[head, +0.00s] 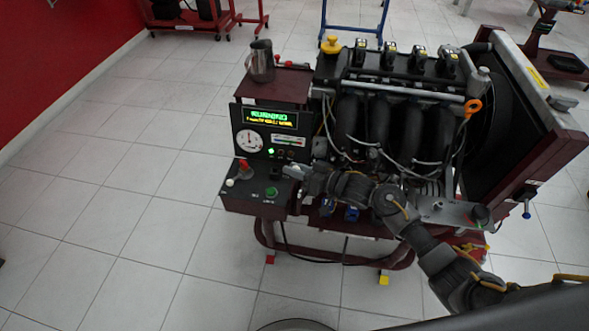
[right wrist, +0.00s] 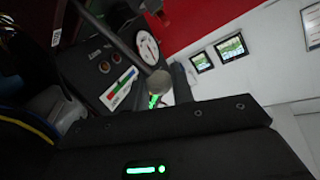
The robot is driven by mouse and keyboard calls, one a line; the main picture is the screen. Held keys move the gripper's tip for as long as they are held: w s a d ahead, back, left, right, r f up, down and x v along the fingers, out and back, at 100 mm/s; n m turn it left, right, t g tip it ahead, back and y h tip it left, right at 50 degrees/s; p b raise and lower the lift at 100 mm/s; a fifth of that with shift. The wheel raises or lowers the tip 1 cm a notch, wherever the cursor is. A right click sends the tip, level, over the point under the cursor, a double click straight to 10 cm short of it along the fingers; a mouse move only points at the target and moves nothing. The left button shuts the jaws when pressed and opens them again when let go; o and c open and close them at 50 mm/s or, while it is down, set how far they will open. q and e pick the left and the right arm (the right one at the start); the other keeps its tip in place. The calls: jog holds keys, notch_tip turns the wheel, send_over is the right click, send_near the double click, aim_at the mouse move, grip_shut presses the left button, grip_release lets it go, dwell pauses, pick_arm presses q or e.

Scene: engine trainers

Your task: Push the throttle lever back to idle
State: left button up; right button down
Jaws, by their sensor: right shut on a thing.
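My right arm reaches in from the lower right in the head view, and my right gripper (head: 296,170) is at the right end of the control box (head: 256,205), below the gauge panel. In the right wrist view a round grey knob (right wrist: 157,83) stands at the fingers; it looks like the top of the throttle lever. My left gripper is not in view.
The gauge panel (head: 238,143) has a lit display and a dial. A red knob (head: 243,164) and a green button (head: 271,192) are on the control box, left of the gripper. The engine (head: 385,118) stands close to my right arm. A metal jug (head: 260,61) stands above the panel.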

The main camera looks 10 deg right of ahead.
jog(key=shift+w+d, duration=0.2)
jog(key=shift+w, duration=0.1)
jog(key=c, duration=1.2)
grip_release()
jog(key=shift+c, duration=0.2)
jog(key=v, duration=1.1)
jog(key=shift+a, duration=0.15)
jog(key=shift+c, duration=0.3)
